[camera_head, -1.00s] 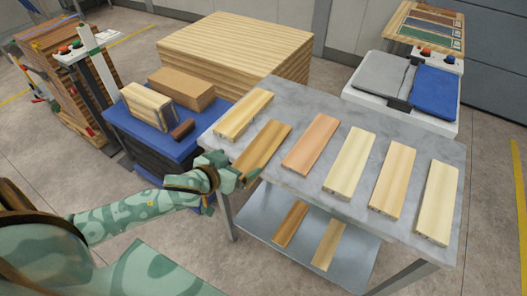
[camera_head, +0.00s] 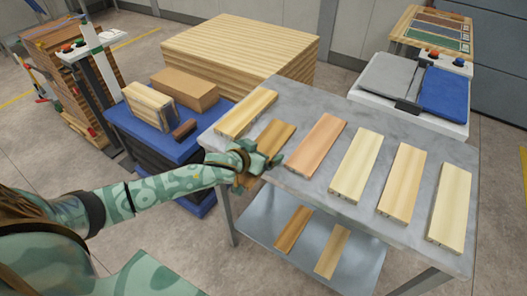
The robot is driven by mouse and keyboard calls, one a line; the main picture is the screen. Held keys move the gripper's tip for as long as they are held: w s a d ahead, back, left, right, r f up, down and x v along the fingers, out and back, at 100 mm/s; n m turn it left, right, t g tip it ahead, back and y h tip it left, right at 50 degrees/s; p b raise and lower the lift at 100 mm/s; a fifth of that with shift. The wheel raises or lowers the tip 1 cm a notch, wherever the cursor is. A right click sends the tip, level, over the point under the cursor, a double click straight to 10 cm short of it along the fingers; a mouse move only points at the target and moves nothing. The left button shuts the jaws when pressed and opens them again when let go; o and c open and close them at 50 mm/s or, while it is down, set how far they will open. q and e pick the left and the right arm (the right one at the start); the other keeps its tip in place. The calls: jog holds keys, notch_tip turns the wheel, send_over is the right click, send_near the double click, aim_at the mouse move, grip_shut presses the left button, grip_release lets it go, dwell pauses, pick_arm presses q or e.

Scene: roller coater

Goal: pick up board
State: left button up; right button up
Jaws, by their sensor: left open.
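Several wooden boards lie in a row on the grey table (camera_head: 308,196). They include a pale board (camera_head: 246,114) at the left end, a darker brown board (camera_head: 277,134), a reddish board (camera_head: 317,145) and a pale yellow board (camera_head: 356,163). A tan board (camera_head: 403,182) and a cream board (camera_head: 450,205) lie at the right. My left gripper (camera_head: 263,162) is open at the near end of the brown board and hides that end. Whether the fingers touch the board is unclear. My right gripper is not in view.
Two boards (camera_head: 292,229) lie on the lower shelf. A blue-topped cart (camera_head: 160,142) with boxes stands left of the table. A large wood stack (camera_head: 240,50) is behind, and a machine with a blue pad (camera_head: 444,93) stands at the back right.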

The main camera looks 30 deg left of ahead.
pick_arm(q)
jog(key=c, duration=1.3)
jog(key=shift+r, duration=0.1)
